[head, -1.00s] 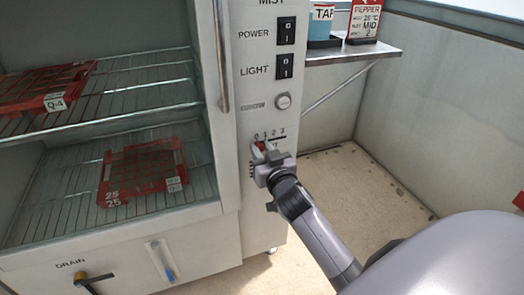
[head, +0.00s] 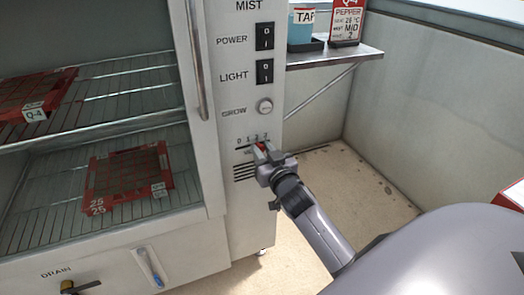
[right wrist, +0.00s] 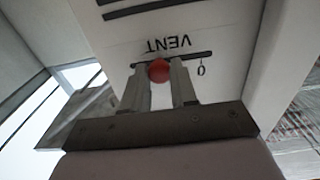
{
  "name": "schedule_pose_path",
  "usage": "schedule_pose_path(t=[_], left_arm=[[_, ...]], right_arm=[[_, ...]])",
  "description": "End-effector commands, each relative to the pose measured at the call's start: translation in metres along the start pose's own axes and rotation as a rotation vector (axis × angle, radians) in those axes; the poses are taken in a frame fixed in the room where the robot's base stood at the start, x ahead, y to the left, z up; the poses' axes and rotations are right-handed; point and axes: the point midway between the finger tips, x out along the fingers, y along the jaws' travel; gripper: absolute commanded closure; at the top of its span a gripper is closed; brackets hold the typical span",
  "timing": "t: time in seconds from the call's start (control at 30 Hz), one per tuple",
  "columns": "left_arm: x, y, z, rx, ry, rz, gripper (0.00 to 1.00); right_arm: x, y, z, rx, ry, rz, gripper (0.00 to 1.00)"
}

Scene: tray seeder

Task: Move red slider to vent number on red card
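The red slider knob (right wrist: 159,70) sits in the horizontal vent slot on the cabinet's front panel. It also shows in the head view (head: 261,146), partly hidden by my right gripper, below about the 2 of the 0-to-3 scale. My right gripper (head: 264,150) reaches the panel from the lower right; in the right wrist view its two fingers (right wrist: 160,84) lie on either side of the knob, closed on it. My left gripper is out of view.
The panel (head: 227,115) has power and light switches and a round button above the slot. Red trays lie on wire racks in the open cabinet at left. A blue cup (head: 303,28) stands on the side shelf (head: 330,57). The floor right of the cabinet is clear.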

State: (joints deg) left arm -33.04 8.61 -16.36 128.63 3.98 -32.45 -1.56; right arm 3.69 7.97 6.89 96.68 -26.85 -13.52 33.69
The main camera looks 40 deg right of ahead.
Motion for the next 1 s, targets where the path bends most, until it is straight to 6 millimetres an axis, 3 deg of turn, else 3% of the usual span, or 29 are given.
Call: schedule_pose_path(t=[0.03, 0.07, 0.47, 0.77, 1.0], left_arm=[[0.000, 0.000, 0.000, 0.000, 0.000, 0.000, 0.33], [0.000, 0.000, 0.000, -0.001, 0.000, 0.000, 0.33], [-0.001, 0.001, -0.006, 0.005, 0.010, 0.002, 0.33], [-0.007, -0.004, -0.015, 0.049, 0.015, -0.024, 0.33], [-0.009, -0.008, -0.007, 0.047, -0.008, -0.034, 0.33]], right_arm=[[0.000, 0.000, 0.000, 0.000, 0.000, 0.000, 0.57], [0.000, 0.000, 0.000, 0.000, 0.000, 0.000, 0.48], [-0.006, -0.001, 0.001, 0.001, -0.003, -0.001, 0.48], [-0.045, 0.000, 0.000, 0.002, -0.003, 0.000, 0.48], [-0.068, -0.001, 0.000, 0.001, -0.001, -0.001, 0.48]])
